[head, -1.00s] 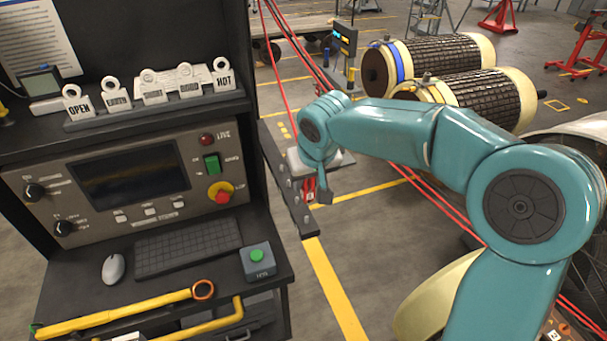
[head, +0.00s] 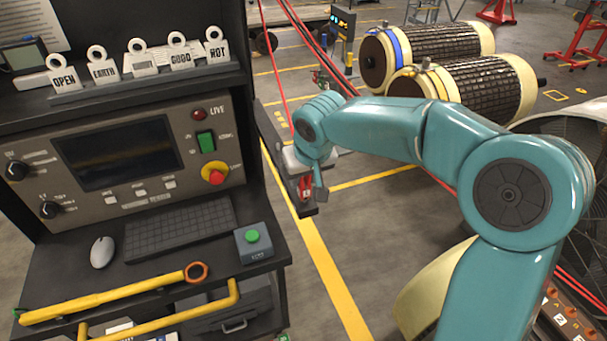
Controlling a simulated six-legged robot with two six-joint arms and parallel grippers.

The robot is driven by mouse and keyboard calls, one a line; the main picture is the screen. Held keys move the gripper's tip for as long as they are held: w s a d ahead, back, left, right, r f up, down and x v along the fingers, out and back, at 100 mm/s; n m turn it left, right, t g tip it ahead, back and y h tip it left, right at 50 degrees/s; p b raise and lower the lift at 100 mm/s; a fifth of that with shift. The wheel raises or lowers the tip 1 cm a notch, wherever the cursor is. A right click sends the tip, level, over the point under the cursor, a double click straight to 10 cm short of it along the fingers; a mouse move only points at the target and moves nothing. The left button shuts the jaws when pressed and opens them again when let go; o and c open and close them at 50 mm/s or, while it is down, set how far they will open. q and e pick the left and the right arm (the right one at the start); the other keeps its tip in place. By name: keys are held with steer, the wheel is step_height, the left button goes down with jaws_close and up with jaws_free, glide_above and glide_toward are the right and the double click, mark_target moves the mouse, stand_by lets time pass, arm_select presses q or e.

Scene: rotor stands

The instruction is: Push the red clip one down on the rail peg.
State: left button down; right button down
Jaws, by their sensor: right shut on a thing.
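The red clip (head: 306,186) is small and partly hidden in the jaws of my right gripper (head: 309,194). That gripper is shut on it and points down over the near end of the dark rail (head: 268,128). My teal right arm comes in from the right and hides part of the rail. The peg under the clip is hidden, so I cannot tell how far down the clip sits. My left gripper is not in view.
A console (head: 130,155) with a keyboard (head: 180,227) and a green button box (head: 253,242) stands left of the rail. A yellow bar (head: 110,298) lies along its front. Red cables (head: 281,70) run behind the rail. Rotors (head: 430,55) lie at the back right.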

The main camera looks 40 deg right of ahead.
steer(key=shift+f+b, duration=0.5)
stand_by(0.4)
steer(key=c, duration=0.7)
jaws_free()
steer(key=shift+r, duration=0.1)
steer(key=v, duration=1.6)
steer(key=shift+s+p, duration=0.2)
steer(key=shift+p, duration=0.1)
steer(key=shift+s, duration=0.1)
